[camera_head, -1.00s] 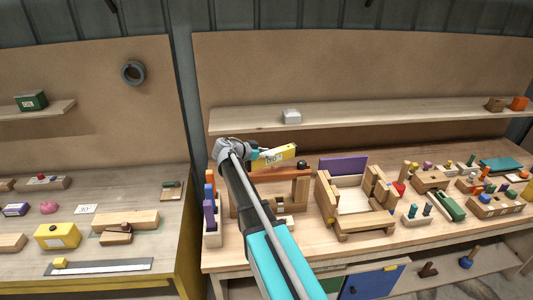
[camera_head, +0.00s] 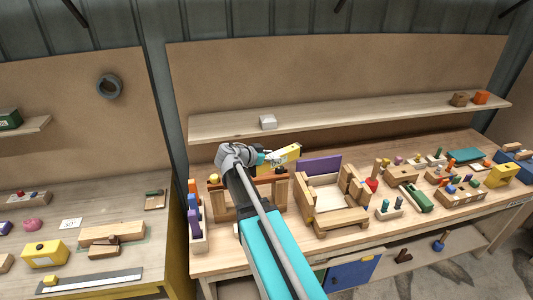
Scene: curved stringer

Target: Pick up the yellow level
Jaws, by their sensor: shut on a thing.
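The yellow level (camera_head: 287,156) is a yellow block with a white label on its face. It is at my gripper (camera_head: 268,158), in front of the back shelf and above a wooden stand with a reddish-brown top bar (camera_head: 264,180). My gripper is shut on the left end of the level. The grey wrist and my arm hide most of the fingers. The level slants slightly up to the right. Whether it touches the stand below cannot be told.
A wooden cradle (camera_head: 340,217) with a purple panel stands right of the stand. A holder with colored pegs (camera_head: 197,235) is at the left. Several small wooden pieces fill the bench's right side.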

